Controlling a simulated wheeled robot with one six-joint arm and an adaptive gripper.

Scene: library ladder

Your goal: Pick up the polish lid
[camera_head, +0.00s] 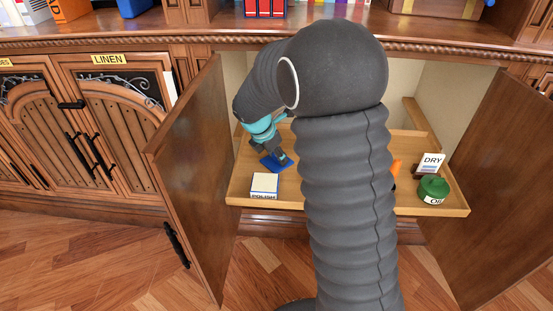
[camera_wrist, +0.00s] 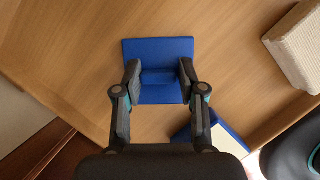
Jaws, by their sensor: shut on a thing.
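The polish lid is a flat blue square with a raised block-shaped grip, seen in the wrist view (camera_wrist: 160,48) and in the head view (camera_head: 270,165). My gripper (camera_wrist: 160,75) is shut on the raised grip, one finger on each side. In the head view my gripper (camera_head: 276,156) reaches down to the lid from above. The lid is at the tray floor or just above it; I cannot tell which. A white box labelled POLISH (camera_head: 264,184) stands close in front of the lid. My arm hides the middle of the tray.
The wooden tray (camera_head: 440,211) lies between two open cabinet doors (camera_head: 187,170) (camera_head: 505,165). A green OIL container (camera_head: 433,186) and a DRY label (camera_head: 432,162) are at its right. In the wrist view, a beige textured block (camera_wrist: 297,45) is at upper right.

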